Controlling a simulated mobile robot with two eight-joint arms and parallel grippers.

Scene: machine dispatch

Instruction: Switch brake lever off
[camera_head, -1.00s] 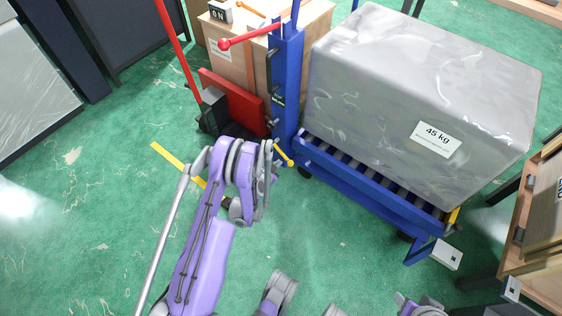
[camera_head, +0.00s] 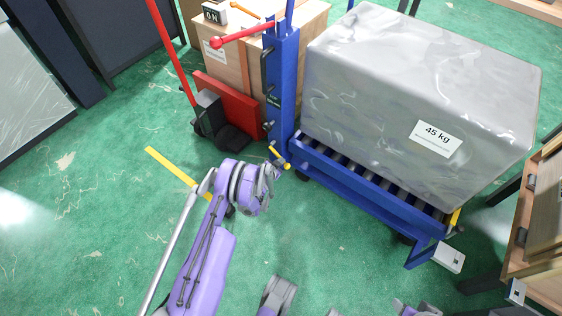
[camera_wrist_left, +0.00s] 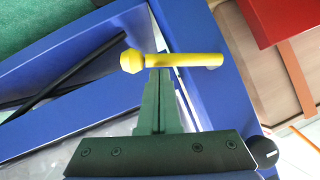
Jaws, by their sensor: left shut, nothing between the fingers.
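The yellow brake lever (camera_head: 279,157) is low on the blue lift cart (camera_head: 370,190), near the foot of its blue post. In the left wrist view the lever (camera_wrist_left: 185,61) lies nearly level across the picture, with its knob at the left end. My left gripper (camera_head: 280,168) is beside the lever in the head view. In the wrist view its fingers (camera_wrist_left: 157,75) are shut and empty, with their tips at the lever's shaft near the knob. I cannot tell whether they touch it.
A grey wrapped 45 kg load (camera_head: 420,90) sits on the cart's rollers. A red pallet jack (camera_head: 230,105) and a wooden crate (camera_head: 235,55) stand behind the post. A red-knobbed handle (camera_head: 242,34) sticks out from the post. Green floor (camera_head: 90,210) is clear at left.

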